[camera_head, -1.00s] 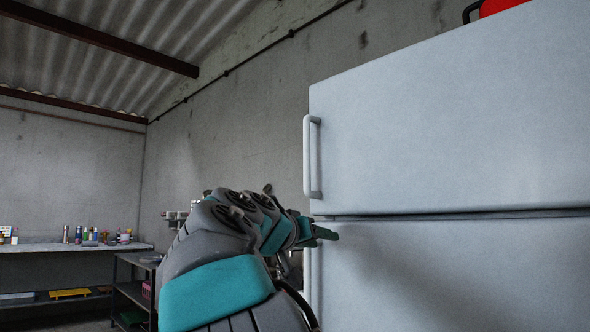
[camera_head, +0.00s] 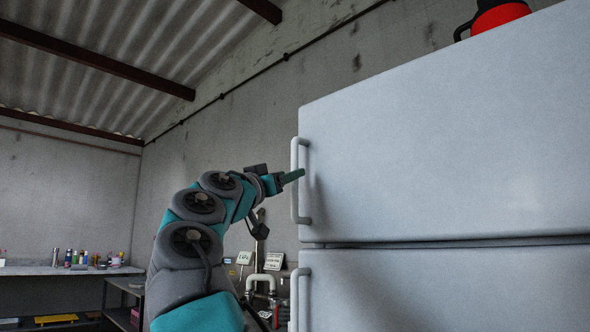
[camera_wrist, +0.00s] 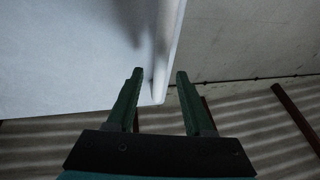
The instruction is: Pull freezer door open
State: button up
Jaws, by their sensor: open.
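The upper freezer door (camera_head: 450,150) is a pale grey panel, shut against the body, on the right in the head view. Its vertical white bar handle (camera_head: 295,190) runs along the door's left edge. My gripper (camera_head: 298,175) is at the middle of the handle's height. In the wrist view my gripper (camera_wrist: 160,85) is open, its two green fingers apart. The handle (camera_wrist: 160,75) runs between the fingers there, and neither finger clearly touches it. The freezer door (camera_wrist: 70,60) fills the upper left of the wrist view.
A lower door (camera_head: 450,290) with its own handle (camera_head: 297,300) is below a dark seam. A red item (camera_head: 498,16) stands on top of the freezer. Pipes (camera_head: 262,281) and a shelf stand behind my arm. A bench (camera_head: 65,270) with bottles is far left.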

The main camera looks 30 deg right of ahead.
jog(key=p+x, duration=0.1)
jog(key=x, duration=0.3)
jog(key=shift+f, duration=0.15)
jog(key=shift+a, duration=0.1)
grip_shut()
dwell(1.1)
